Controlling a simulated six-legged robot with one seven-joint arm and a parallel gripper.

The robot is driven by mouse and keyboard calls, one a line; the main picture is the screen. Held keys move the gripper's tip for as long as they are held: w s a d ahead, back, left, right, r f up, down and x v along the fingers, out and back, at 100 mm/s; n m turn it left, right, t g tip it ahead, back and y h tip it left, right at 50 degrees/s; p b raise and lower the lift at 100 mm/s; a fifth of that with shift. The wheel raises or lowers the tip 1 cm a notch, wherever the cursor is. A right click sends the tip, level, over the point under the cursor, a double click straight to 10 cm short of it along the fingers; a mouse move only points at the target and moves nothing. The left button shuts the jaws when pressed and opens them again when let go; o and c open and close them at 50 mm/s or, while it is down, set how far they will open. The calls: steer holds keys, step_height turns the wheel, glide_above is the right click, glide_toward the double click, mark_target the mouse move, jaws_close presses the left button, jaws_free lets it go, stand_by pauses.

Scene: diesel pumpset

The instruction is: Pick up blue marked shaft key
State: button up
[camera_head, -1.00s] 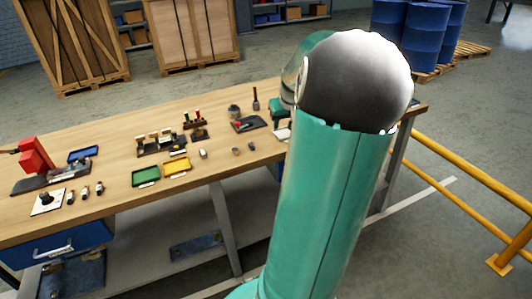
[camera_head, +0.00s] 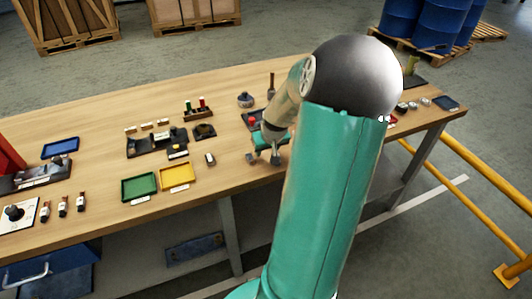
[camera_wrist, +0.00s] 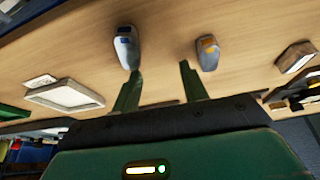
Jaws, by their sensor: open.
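The blue marked shaft key, a small grey rounded block with a blue patch (camera_wrist: 124,46), lies on the wooden bench in the wrist view, just beyond the left fingertip. A similar key with an orange mark (camera_wrist: 207,53) lies beyond the right fingertip. My gripper (camera_wrist: 161,80) is open, with nothing between its two green fingers. In the head view my gripper (camera_head: 264,157) is low over the bench, right of the yellow tray. A small grey block (camera_head: 210,159) lies between that tray and my gripper; its mark is too small to tell.
A yellow tray (camera_head: 176,176), a green tray (camera_head: 139,188) and a blue tray (camera_head: 60,147) stand on the bench (camera_head: 105,110). Yellow rails (camera_head: 470,168) stand at the right. Part of the bench is hidden by my arm.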

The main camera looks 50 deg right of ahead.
steer(key=shift+s+d+f, duration=0.25)
steer(key=shift+s+d, duration=0.15)
steer(key=shift+d, duration=0.15)
steer(key=shift+s+r, duration=0.1)
steer(key=shift+s, duration=0.15)
steer(key=shift+c, duration=0.2)
steer(key=shift+w+a, duration=0.3)
steer(key=c, duration=0.4)
steer(key=shift+w+d, duration=0.15)
steer(key=shift+d, duration=0.05)
steer(key=c, duration=0.3)
steer(key=shift+s+d, duration=0.15)
steer(key=shift+s, duration=0.1)
jaws_close()
steer(key=shift+a, duration=0.2)
steer(key=shift+c, duration=0.4)
jaws_free()
steer(key=shift+w, duration=0.25)
steer(key=o, duration=0.3)
steer(key=shift+s+d, duration=0.1)
steer(key=shift+d, duration=0.05)
steer(key=o, duration=0.4)
steer(key=shift+s, duration=0.1)
steer(key=shift+o, duration=0.6)
steer(key=v, duration=1.3)
steer(key=shift+r, duration=0.4)
